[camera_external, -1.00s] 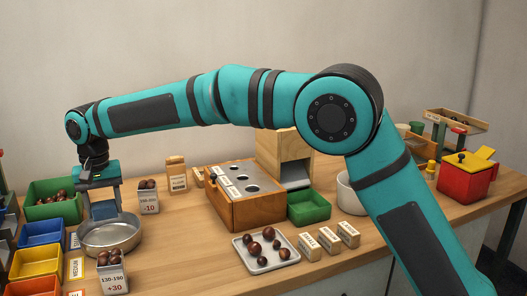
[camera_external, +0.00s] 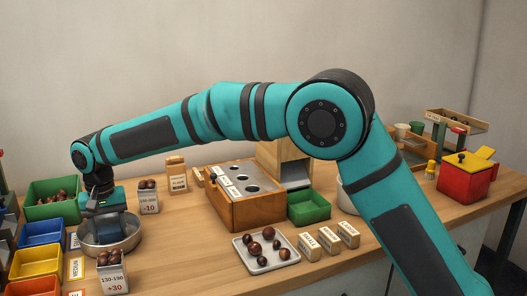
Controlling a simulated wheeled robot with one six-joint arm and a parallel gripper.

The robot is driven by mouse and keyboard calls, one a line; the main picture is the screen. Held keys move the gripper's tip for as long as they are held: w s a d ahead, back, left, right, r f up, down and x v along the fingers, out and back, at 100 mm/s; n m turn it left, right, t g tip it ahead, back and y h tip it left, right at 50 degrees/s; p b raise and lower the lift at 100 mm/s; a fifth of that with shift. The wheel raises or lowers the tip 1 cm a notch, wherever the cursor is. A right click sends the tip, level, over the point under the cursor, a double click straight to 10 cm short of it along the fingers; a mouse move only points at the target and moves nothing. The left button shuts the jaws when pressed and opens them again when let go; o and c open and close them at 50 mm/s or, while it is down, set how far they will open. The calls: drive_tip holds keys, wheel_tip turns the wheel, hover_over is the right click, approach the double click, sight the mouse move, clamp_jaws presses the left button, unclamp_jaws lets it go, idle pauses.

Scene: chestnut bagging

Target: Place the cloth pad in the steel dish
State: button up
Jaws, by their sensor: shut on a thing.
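The steel dish (camera_external: 122,246) is a round, shallow metal bowl on the wooden table at the left. My gripper (camera_external: 104,230) points down into the dish, with its fingers inside the rim. In the earlier picture a blue cloth pad hung between the fingers above the dish. Now the pad is mostly hidden behind the gripper and dish wall, and I cannot tell whether it touches the dish floor. The gripper is shut on it.
A bag of chestnuts marked +30 (camera_external: 113,280) stands just in front of the dish, and one marked -10 (camera_external: 149,199) behind right. Green (camera_external: 38,211), blue (camera_external: 40,233) and yellow (camera_external: 36,263) bins line the left. A chestnut tray (camera_external: 267,264) lies right.

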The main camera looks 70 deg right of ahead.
sight(109, 228)
drive_tip(key=o, duration=1)
drive_tip(key=shift+c, duration=0.2)
wheel_tip(109, 228, up, 12)
drive_tip(key=shift+r, duration=0.1)
